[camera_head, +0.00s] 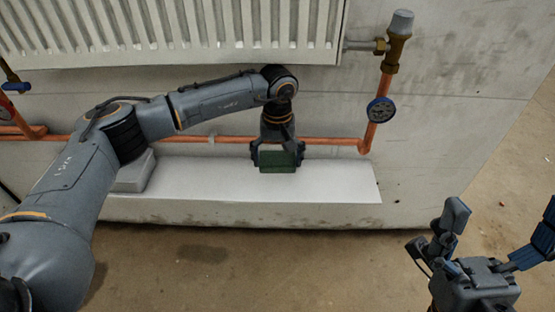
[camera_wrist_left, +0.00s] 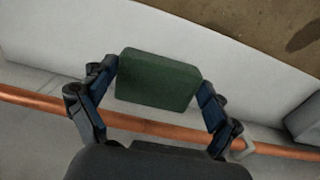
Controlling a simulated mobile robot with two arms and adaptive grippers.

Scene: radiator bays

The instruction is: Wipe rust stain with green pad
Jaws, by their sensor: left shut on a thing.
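My left gripper (camera_head: 277,156) is shut on the green pad (camera_head: 279,166) and holds it over the white strip (camera_head: 335,182) on the ledge below the radiator. In the left wrist view the pad (camera_wrist_left: 157,80) sits between the two blue-lined fingers. I cannot tell whether the pad touches the strip. No rust stain shows clearly on the visible part of the strip; the area under the pad is hidden. My right gripper (camera_head: 490,235) is at the lower right, fingers spread and empty, above the floor.
A copper pipe (camera_head: 325,140) runs along the wall just behind the left gripper and rises to a gauge (camera_head: 380,109) and valve (camera_head: 397,45). The radiator (camera_head: 170,30) hangs above. A grey block (camera_head: 133,174) lies on the ledge at left. The floor has dark patches.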

